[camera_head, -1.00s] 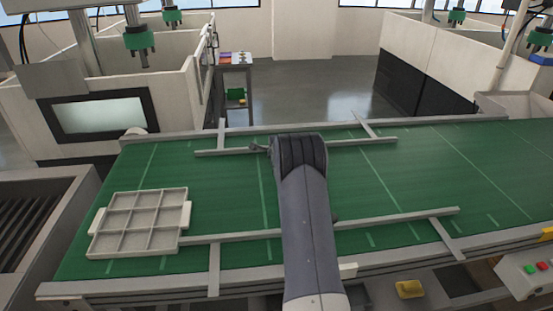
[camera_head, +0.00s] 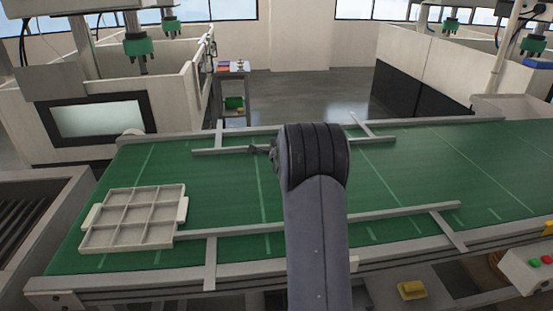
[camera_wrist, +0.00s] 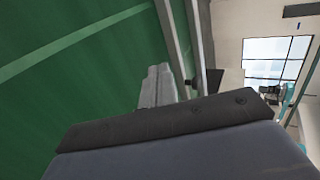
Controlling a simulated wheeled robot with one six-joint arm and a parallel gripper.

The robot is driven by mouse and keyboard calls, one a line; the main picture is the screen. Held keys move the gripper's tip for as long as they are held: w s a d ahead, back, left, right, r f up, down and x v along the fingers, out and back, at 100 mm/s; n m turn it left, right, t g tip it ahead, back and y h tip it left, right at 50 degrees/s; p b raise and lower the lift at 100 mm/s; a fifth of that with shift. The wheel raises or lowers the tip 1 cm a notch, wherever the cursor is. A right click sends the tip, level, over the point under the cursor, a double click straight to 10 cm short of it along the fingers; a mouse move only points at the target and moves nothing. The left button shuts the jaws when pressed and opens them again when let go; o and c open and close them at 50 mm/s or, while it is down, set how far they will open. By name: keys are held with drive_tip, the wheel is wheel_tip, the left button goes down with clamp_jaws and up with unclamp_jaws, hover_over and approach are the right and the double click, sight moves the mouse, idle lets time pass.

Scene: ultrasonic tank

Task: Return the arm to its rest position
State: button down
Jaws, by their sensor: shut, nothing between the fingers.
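My arm rises from the bottom centre of the head view, bent at its dark joint over the green conveyor belt (camera_head: 400,180). A small dark part of my gripper (camera_head: 262,150) shows just left of that joint; the rest is hidden behind the arm. In the wrist view my gripper's (camera_wrist: 157,86) grey fingers stand together beyond its dark body, shut and empty. Green belt fills the left of that view, with nothing touching the fingers.
A light grey tray (camera_head: 88,237) with several compartments lies on the belt at left. A near guide rail (camera_head: 390,216) and a far guide rail (camera_head: 222,151) cross the belt. A control box (camera_head: 530,270) with buttons stands at lower right. The belt's right part is clear.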

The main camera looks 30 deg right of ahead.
drive_tip(key=shift+v, duration=1.05)
